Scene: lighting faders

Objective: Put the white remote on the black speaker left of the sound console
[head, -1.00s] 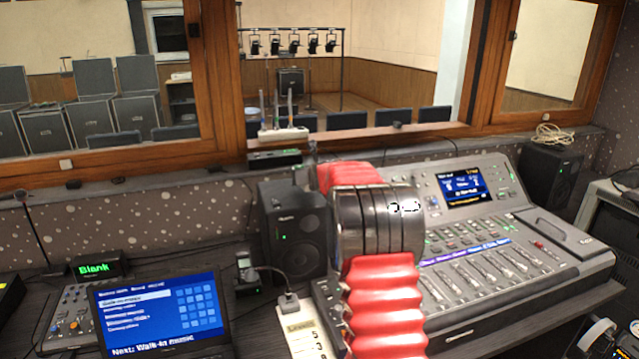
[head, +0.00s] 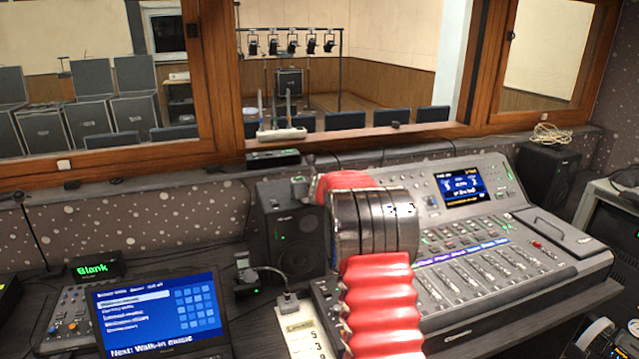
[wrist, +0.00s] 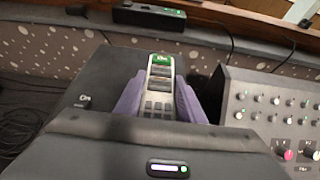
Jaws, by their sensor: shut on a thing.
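The white remote (wrist: 158,90), pale with dark buttons and a green top end, is between the purple fingers of my gripper (wrist: 160,103) in the wrist view. My gripper is shut on it. The black speaker (head: 292,240) stands left of the sound console (head: 470,270) in the head view. Its dark top (wrist: 110,68) lies under the remote in the wrist view. A small grey piece at the speaker's top right in the head view is partly hidden by my arm. I cannot tell whether the remote touches the speaker.
A black box (head: 273,158) lies on the ledge behind the speaker. A laptop (head: 160,313), a small mixer (head: 72,318) and a green-lit display (head: 97,267) stand at left. A plug with a cable (head: 247,273) is beside the speaker. Another speaker (head: 546,175) stands at right.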

